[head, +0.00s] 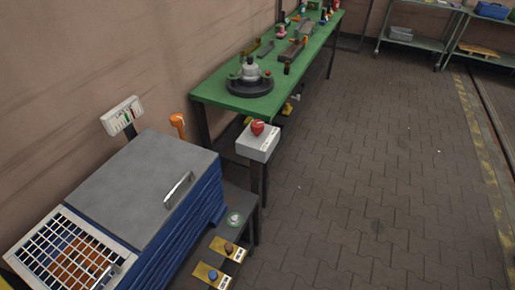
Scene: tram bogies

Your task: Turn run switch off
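A blue machine with a grey lid (140,185) stands against the wall at lower left. On a dark shelf at its right side are controls. One yellow plate (237,257) carries a dark brown knob (229,247). A second yellow plate (202,270) nearer me carries a blue knob (213,275). My gripper is not in view.
A red mushroom button (258,128) tops a grey box (259,143) on a post beyond the controls. A green workbench (220,93) with tools runs along the wall. Shelves (415,40) stand far right. The paved floor (370,180) right of the machine is clear.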

